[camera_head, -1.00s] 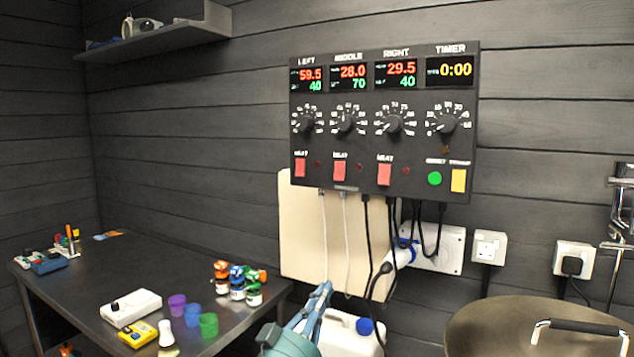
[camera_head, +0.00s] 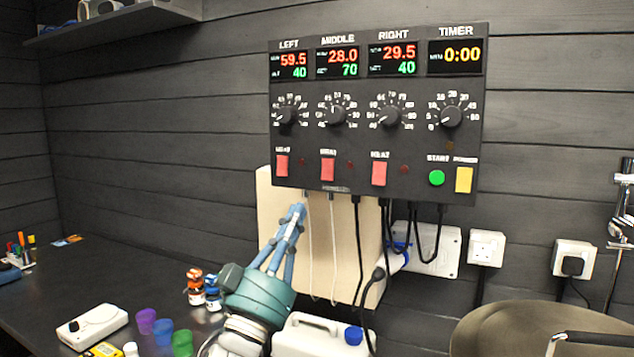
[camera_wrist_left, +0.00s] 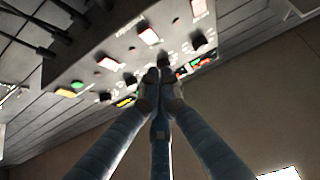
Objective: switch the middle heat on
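The control panel (camera_head: 378,140) hangs on the wall. The red middle heat switch (camera_head: 328,169) sits in its lower row, with a dark red lamp (camera_head: 350,165) beside it. The middle display (camera_head: 337,62) reads 28.0 over 70. My left gripper (camera_head: 298,210) points up, with its fingertips together and empty, below the left and middle heat switches and apart from them. In the left wrist view, the closed fingertips (camera_wrist_left: 158,78) overlap the panel's image, and the middle switch (camera_wrist_left: 150,36) shows beyond them. My right gripper is out of view.
The left heat switch (camera_head: 282,165) and right heat switch (camera_head: 379,173) flank the middle one. Cables hang below the panel before a beige board (camera_head: 268,200). A white canister (camera_head: 310,337) stands below. The dark table (camera_head: 100,275) is at left, with a round lid (camera_head: 500,320) at right.

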